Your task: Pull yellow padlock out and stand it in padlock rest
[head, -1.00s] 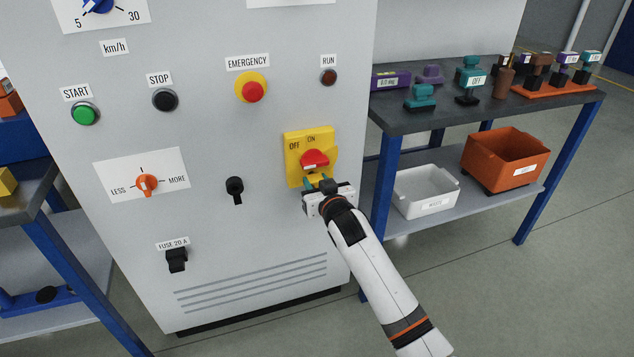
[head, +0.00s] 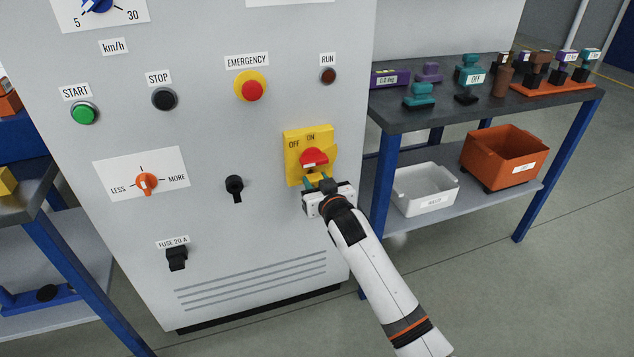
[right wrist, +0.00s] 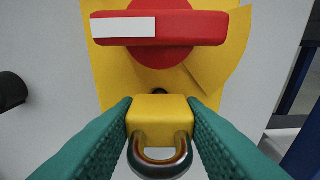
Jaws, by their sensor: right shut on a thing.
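The yellow padlock (right wrist: 160,115) sits between the two green fingertips of my right gripper (right wrist: 160,125), which are shut on its body from both sides. Its metal shackle (right wrist: 160,163) points toward the wrist camera. The padlock is in front of the lower part of the yellow switch plate (head: 296,150), just below the red switch handle (right wrist: 160,28). In the head view my right gripper (head: 321,188) is at the plate's lower edge and hides most of the padlock. Whether the padlock is still in the plate's hole, I cannot tell. My left gripper is not in view. I cannot make out a padlock rest.
The grey cabinet (head: 215,215) fills the middle. At right, a dark bench (head: 420,120) holds stamps and an orange rack (head: 555,88); a white bin (head: 425,190) and an orange bin (head: 503,157) stand on its lower shelf. Another blue-legged bench (head: 75,265) is at left.

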